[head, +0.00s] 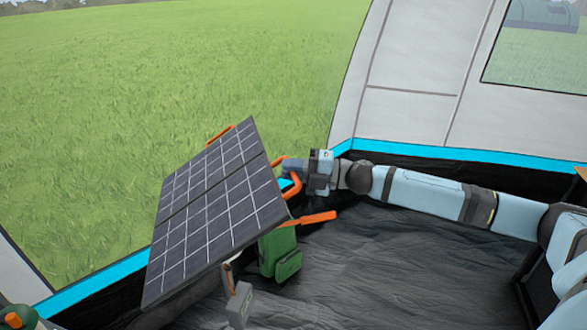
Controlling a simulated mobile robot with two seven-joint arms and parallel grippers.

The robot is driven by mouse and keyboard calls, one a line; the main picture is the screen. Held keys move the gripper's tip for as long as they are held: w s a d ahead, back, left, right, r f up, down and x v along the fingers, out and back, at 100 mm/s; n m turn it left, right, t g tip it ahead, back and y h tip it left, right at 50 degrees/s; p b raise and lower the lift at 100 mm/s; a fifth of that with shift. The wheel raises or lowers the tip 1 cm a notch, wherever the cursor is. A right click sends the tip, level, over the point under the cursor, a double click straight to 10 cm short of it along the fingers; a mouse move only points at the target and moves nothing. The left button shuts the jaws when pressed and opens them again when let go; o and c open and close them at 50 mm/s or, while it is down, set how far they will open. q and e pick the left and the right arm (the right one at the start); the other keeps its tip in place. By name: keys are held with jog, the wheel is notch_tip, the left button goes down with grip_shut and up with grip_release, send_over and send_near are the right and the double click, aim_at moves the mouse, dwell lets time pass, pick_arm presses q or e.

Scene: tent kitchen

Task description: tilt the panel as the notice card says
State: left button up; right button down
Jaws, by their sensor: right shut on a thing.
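The dark solar panel (215,205) with a white grid stands left of centre, steeply tilted, its face toward the lower left. An orange handle (293,188) is at its right edge, and another orange handle (220,134) shows at its top edge. My right gripper (295,172) comes in from the right and is shut on the right-edge handle; its fingertips are partly hidden. The panel hides most of its support. No notice card is in view. I do not make out my left gripper.
A green box or bag (280,254) stands on the dark floor behind the panel's lower right, beside an orange bar (310,219). A grey block (239,304) is below the panel. A green and orange object (17,317) is cut off at lower left. Floor (410,265) to the right is clear.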

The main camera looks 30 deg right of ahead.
jog(key=a+r+p, duration=0.1)
jog(key=r+p, duration=0.1)
jog(key=w+a+r+p, duration=0.1)
jog(key=a+r+p, duration=0.1)
jog(key=shift+w+a+r, duration=0.15)
jog(key=shift+a+r, duration=0.15)
jog(key=shift+a+f, duration=0.1)
pick_arm(q)
notch_tip(320, 180, up, 5)
jog(key=shift+w+r, duration=0.1)
pick_arm(e)
jog(key=shift+f, duration=0.1)
jog(key=c, duration=1.1)
grip_release()
jog(key=shift+c, duration=0.2)
pick_arm(q)
jog(key=shift+f, duration=0.3)
pick_arm(e)
jog(key=shift+s+d+f, duration=0.15)
jog(key=shift+s+d, duration=0.1)
jog(key=shift+d, duration=0.1)
pick_arm(q)
jog(key=shift+f+b, duration=1.9)
jog(key=shift+b, duration=0.2)
pick_arm(e)
jog(key=v, duration=1.3)
